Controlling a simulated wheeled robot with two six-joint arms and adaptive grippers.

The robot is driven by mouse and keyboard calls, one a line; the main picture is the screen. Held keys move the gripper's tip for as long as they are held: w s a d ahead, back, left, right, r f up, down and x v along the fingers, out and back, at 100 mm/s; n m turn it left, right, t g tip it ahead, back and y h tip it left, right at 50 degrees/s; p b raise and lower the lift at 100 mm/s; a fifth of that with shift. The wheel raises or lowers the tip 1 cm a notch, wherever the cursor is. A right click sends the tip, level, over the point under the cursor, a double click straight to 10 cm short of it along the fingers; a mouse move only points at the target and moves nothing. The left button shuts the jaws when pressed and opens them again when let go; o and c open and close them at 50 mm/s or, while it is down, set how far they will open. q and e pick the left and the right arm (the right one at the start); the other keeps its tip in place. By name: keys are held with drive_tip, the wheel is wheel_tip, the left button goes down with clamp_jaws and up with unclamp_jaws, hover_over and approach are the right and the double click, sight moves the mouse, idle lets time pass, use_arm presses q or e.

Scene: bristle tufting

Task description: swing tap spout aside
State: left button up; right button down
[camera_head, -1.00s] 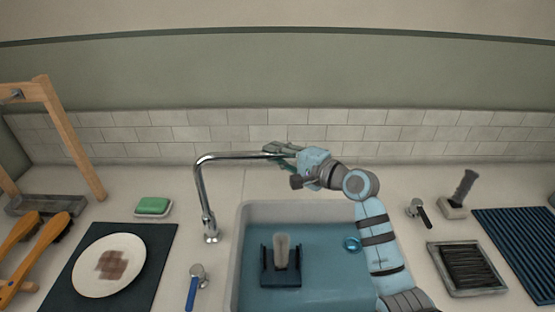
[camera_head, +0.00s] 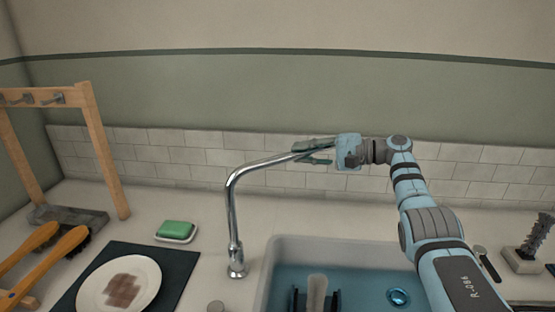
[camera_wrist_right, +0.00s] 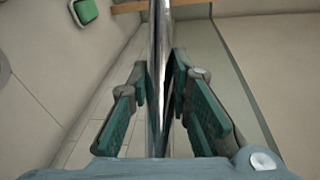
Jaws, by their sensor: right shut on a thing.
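The chrome tap spout (camera_head: 262,163) rises from its base at the left rim of the sink and bends over to the right, its far end near the tiled wall. My right gripper (camera_head: 312,152) is shut on the spout near its free end. In the right wrist view the chrome tube (camera_wrist_right: 160,60) runs between the green-padded fingers (camera_wrist_right: 165,95), which press on it from both sides. The spout's tip is hidden by the gripper. My left gripper is not in view.
The sink (camera_head: 330,245) holds blue water, a dark upright fixture (camera_head: 316,295) and a blue round drain piece (camera_head: 398,297). A dark brush stands at right (camera_head: 535,240).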

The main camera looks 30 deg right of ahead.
drive_tip(key=shift+w, duration=0.15)
drive_tip(key=c, duration=1.5)
unclamp_jaws()
drive_tip(key=shift+d, duration=0.1)
drive_tip(key=shift+o, duration=0.2)
drive_tip(key=v, duration=0.7)
drive_tip(key=shift+d, duration=0.3)
drive_tip(key=shift+a, duration=0.1)
drive_tip(key=shift+c, duration=0.3)
